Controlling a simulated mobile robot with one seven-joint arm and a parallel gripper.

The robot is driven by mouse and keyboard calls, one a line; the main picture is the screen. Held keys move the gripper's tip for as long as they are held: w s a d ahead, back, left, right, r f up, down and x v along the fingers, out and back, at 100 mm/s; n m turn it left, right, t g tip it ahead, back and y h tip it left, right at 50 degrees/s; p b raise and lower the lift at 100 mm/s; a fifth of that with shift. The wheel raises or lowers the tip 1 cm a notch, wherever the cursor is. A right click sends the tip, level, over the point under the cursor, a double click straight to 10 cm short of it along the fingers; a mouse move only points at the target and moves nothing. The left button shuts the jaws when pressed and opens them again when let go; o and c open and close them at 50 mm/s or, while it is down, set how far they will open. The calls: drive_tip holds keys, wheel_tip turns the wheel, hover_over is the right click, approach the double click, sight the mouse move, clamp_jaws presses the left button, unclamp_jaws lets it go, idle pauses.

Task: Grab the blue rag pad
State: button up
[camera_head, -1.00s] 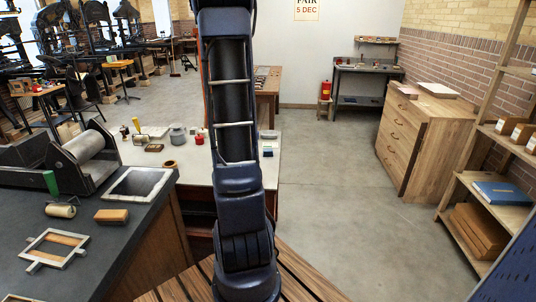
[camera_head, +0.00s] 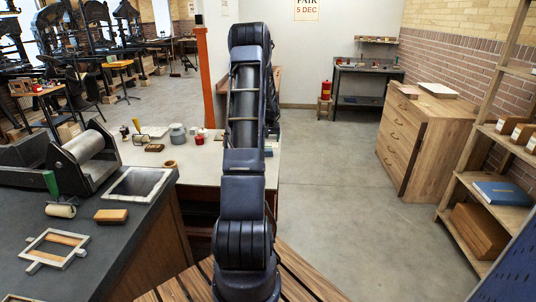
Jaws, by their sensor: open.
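A flat blue pad (camera_head: 503,192), which fits the blue rag pad, lies on a middle board of the wooden shelf (camera_head: 482,206) at the right edge of the head view. It has a small pale mark on its top. Nothing stands on it and its upper face is clear to see. My dark arm stands in the middle of the picture, well to the left of the pad. My gripper is not visible, so I cannot see its distance from the pad.
A wooden drawer chest (camera_head: 427,140) stands left of the shelf. Open concrete floor (camera_head: 345,215) lies between my arm and the shelf. A dark worktop (camera_head: 105,240) with a roller press (camera_head: 85,155) is at left. A pale table (camera_head: 195,177) with jars stands behind my arm.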

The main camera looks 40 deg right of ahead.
sight(268, 149)
drive_tip(key=shift+x, duration=5.4)
drive_tip(key=shift+w+d+r, duration=0.1)
drive_tip(key=c, duration=1.1)
